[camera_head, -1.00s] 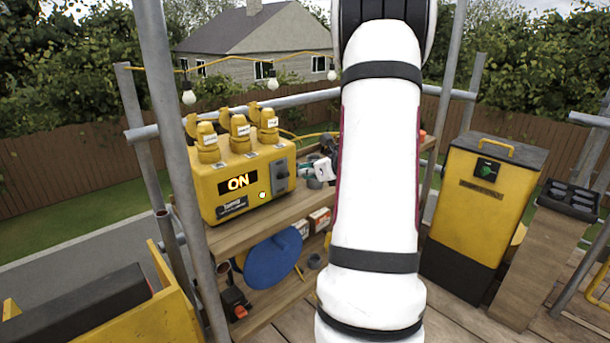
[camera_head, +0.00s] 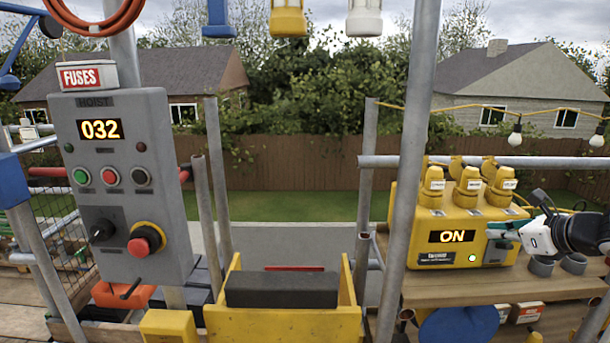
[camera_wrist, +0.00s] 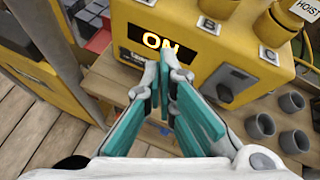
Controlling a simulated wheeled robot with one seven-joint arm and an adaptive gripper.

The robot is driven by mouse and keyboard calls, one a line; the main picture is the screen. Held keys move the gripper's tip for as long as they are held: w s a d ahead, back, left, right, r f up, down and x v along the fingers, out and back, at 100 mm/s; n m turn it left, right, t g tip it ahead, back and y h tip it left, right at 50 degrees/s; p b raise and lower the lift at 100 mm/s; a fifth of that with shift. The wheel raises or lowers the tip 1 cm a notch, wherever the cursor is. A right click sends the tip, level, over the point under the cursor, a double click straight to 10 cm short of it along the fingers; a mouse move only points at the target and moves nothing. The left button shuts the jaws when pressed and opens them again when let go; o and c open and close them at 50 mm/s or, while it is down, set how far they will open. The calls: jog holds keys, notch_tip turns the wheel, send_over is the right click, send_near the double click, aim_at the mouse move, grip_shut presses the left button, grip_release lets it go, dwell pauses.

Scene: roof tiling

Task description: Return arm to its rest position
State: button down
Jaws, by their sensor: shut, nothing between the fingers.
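My gripper (camera_head: 507,234) is at the right of the head view, beside the right end of the yellow power box (camera_head: 408,235). Its display reads ON and an indicator on its front glows green. In the wrist view the teal fingers (camera_wrist: 165,82) are closed together and hold nothing. They lie in front of the yellow box (camera_wrist: 127,38), left of the dark switch (camera_wrist: 236,83) on its face. I cannot tell whether the fingertips touch the box. Most of my arm is outside the head view.
A yellow bin (camera_head: 280,325) is in the middle. Scaffold poles (camera_head: 410,150) stand near the power box. Grey cups (camera_wrist: 292,140) stand on the wooden shelf (camera_head: 460,287).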

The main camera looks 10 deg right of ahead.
jog(key=s+a+r+n+g+y+p, duration=0.1)
jog(key=s+a+r+n+g+y, duration=0.15)
jog(key=a+n, duration=0.45)
jog(key=s+a+r+n+g+y+p, duration=0.1)
jog(key=a+r+n, duration=0.25)
jog(key=a, duration=0.75)
jog(key=s+a+r+n+g+y+p, duration=0.1)
jog(key=s+a+r+n+g, duration=0.15)
jog(key=a+n, duration=0.45)
jog(key=s+a+r+n+h+p, duration=0.1)
jog(key=s+a+n, duration=0.2)
jog(key=s+n, duration=0.2)
jog(key=s+a+r+n+g+h+p, duration=0.1)
jog(key=s+a+r+n+h+p, duration=0.1)
jog(key=s+n, duration=0.3)
jog(key=s+a+r+n+h+p, duration=0.1)
jog(key=s+a+n, duration=0.4)
jog(key=s, duration=0.5)
jog(key=shift+s+r+g+h+p, duration=0.2)
jog(key=shift+r+g+h+p, duration=0.2)
jog(key=shift+h+p, duration=0.1)
jog(key=shift+n, duration=0.25)
